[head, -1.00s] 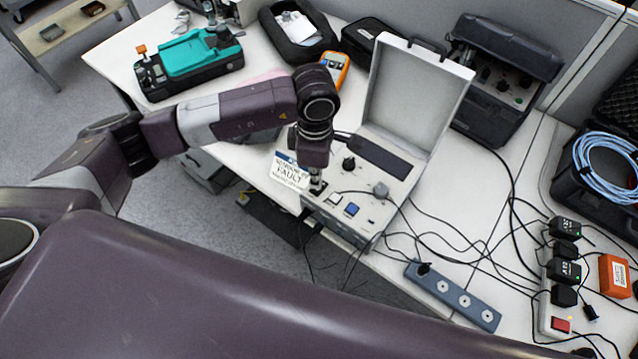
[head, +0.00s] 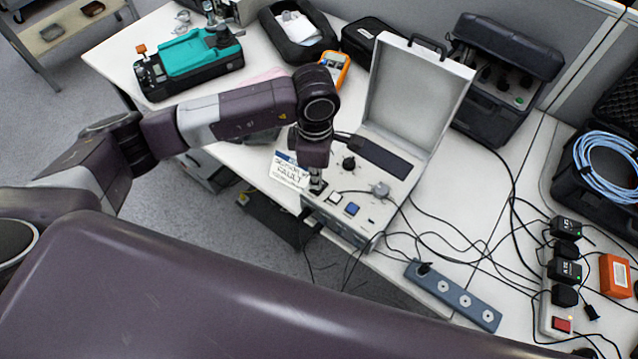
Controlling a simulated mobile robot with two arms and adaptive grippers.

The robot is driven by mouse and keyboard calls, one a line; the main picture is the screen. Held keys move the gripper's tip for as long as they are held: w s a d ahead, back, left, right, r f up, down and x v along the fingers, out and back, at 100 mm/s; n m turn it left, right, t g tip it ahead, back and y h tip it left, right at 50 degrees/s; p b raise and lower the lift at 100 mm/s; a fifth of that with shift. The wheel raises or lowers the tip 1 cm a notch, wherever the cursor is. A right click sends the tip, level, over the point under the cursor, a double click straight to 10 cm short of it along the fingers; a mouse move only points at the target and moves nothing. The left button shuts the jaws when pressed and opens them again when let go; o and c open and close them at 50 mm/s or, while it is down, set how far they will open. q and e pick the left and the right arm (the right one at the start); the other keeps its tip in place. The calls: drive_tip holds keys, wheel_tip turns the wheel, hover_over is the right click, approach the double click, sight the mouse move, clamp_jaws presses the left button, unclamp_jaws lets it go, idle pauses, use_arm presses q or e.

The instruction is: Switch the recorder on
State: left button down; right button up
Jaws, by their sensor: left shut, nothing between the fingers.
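The device that looks like the recorder (head: 375,199) is a light grey case with its lid (head: 418,95) standing open. Its panel carries a dark strip (head: 382,157), a black knob (head: 349,163), a blue button (head: 352,209) and a pale button (head: 335,198). My left gripper (head: 316,190) is shut and empty, pointing down at the panel's near left corner. Its tips are at or just above the panel; I cannot tell whether they touch. They hide what lies under them. My right gripper is not in view.
A white fault sign (head: 288,171) stands beside the gripper. A grey power strip (head: 452,296) and loose cables lie to the right. A white strip with a red switch (head: 562,325) holds several adapters. A teal instrument (head: 193,62) and an orange meter (head: 335,70) are at the back.

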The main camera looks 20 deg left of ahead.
use_arm(q)
drive_tip(key=shift+f+b, duration=1)
drive_tip(key=shift+f, duration=0.05)
drive_tip(key=shift+r, duration=0.1)
idle(0.3)
drive_tip(key=shift+r+p, duration=0.55)
drive_tip(key=shift+r, duration=0.25)
drive_tip(key=shift+r+p, duration=1.15)
drive_tip(key=shift+r, duration=1.5)
drive_tip(key=shift+d, duration=0.1)
